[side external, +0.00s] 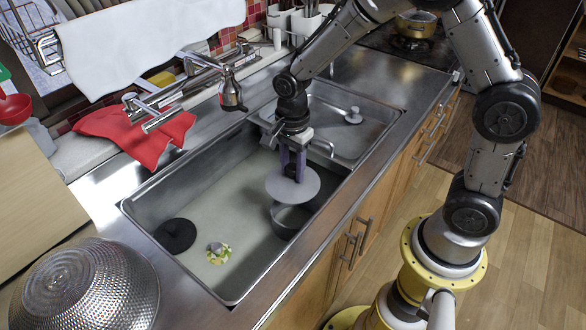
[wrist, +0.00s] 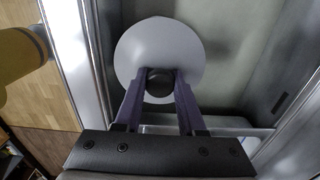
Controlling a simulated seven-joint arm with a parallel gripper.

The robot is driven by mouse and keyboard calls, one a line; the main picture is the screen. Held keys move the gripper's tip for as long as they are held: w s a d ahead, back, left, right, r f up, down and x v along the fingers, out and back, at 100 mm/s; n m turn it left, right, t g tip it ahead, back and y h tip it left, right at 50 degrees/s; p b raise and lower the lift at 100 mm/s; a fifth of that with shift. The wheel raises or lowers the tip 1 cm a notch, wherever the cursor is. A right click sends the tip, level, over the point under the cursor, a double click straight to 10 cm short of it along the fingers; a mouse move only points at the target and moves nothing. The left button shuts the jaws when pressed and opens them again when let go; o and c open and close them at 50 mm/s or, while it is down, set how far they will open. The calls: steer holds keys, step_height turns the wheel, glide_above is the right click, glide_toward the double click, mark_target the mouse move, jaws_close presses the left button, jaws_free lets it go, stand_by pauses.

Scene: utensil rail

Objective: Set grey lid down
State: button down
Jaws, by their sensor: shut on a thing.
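The grey lid (side external: 293,185) is a round, flat disc held in the air over the sink basin. My gripper (side external: 293,170) points down and its purple fingers are shut on the lid's knob. In the wrist view the lid (wrist: 150,45) spreads out beyond my gripper (wrist: 160,82), with the dark knob between the fingertips. In the side view a grey pot (side external: 288,221) stands in the sink below the lid. The lid hides part of the pot's top, and I cannot tell whether they touch.
A black disc (side external: 175,235) and a small patterned item with a knob (side external: 218,253) lie in the sink's near left end. The tap (side external: 232,92) stands behind the basin. A steel colander (side external: 85,285) sits on the counter at lower left. The basin's middle is clear.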

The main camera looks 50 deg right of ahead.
mark_target(292, 166)
step_height(292, 166, up, 12)
steer(key=s+d, duration=0.5)
steer(key=d, duration=0.4)
steer(key=s+d, duration=0.4)
steer(key=d, duration=0.5)
steer(key=w+d+f, duration=0.2)
steer(key=w+f, duration=0.2)
steer(key=f, duration=0.1)
steer(key=w+d+f, duration=0.3)
steer(key=f, duration=0.2)
steer(key=w+d+f, duration=0.2)
steer(key=w+f, duration=0.2)
steer(key=f, duration=0.1)
steer(key=shift+w+d+f, duration=0.25)
steer(key=shift+w+d, duration=0.1)
steer(key=shift+f, duration=1.35)
steer(key=shift+f, duration=0.1)
